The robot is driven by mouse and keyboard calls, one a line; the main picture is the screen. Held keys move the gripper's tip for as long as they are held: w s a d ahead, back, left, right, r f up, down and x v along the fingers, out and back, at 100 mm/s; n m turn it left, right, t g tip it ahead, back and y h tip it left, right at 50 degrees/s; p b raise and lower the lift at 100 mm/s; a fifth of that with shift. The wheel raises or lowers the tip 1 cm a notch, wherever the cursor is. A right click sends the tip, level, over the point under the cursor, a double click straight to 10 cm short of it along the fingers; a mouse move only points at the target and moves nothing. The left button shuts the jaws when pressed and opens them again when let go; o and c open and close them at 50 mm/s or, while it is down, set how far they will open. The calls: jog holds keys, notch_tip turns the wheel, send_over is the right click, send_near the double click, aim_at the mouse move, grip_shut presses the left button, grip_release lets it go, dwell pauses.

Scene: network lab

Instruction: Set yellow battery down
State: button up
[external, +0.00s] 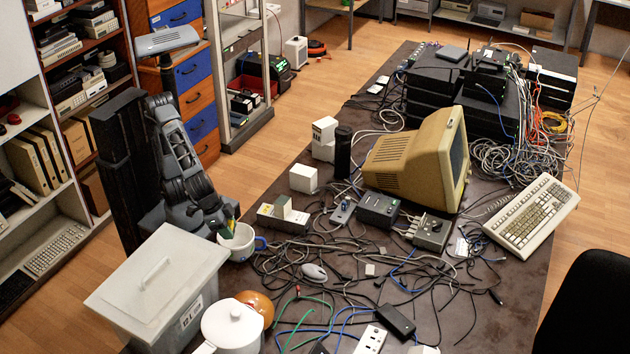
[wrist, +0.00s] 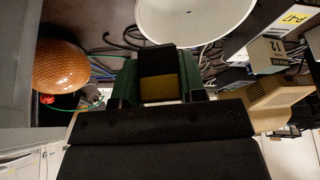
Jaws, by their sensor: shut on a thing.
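My gripper (external: 227,233) is low over the cluttered table at the left side in the external view, at a white mug (external: 238,252) with a blue handle. In the wrist view, the green fingers of my gripper (wrist: 158,88) are shut on the yellow battery (wrist: 158,91), which shows a yellow band and a black part between them. In the external view the battery is too small and covered to make out clearly. A large white round vessel (wrist: 195,18), apparently the mug, is just beyond the fingers in the wrist view. I cannot tell whether the battery touches anything below.
A lidded grey bin (external: 160,285), an orange ball-like object (external: 257,306) and a white lidded pot (external: 232,328) stand near my gripper. Tangled cables cover much of the table.

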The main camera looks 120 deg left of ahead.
jog(key=w+d+f, duration=0.3)
jog(key=w+f, duration=0.1)
jog(key=w, duration=0.4)
send_over(263, 286)
jog(key=s, duration=0.2)
notch_tip(263, 286, down, 5)
jog(key=shift+w+d+r, duration=0.1)
jog(key=shift+d, duration=0.05)
jog(key=shift+w+f+b, duration=0.2)
jog(key=shift+f+b, duration=0.35)
jog(key=shift+f, duration=1.3)
jog(key=shift+d+f+b, duration=0.1)
jog(key=shift+f+b, duration=0.15)
jog(key=shift+b, duration=0.05)
jog(key=o, duration=1)
jog(key=shift+c, duration=0.2)
jog(key=shift+r, duration=0.1)
jog(key=shift+s+r+p, duration=0.1)
jog(key=shift+r+p, duration=0.3)
jog(key=shift+r, duration=0.2)
jog(key=v, duration=0.6)
jog(key=shift+s+r+p, duration=0.2)
jog(key=shift+r+p, duration=0.05)
jog(key=shift+p, duration=0.1)
